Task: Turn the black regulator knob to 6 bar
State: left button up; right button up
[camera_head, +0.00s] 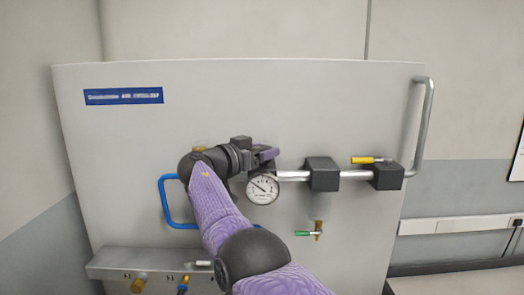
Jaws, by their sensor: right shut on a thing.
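A round white pressure gauge (262,190) hangs on the front of the grey panel. Its needle points to the upper left; the figures are too small to read. My right gripper (266,154) is just above the gauge, at the left end of the silver pipe, and is shut on the regulator knob. The black knob itself is mostly hidden by the gripper and wrist, so its turn angle cannot be told. My left gripper is not in view.
A ledge (110,262) with fittings runs lower left.

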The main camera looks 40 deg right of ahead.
jog(key=o, duration=1.3)
jog(key=shift+c, duration=0.2)
jog(key=a+b, duration=0.3)
jog(key=a, duration=0.7)
jog(key=shift+s, duration=0.25)
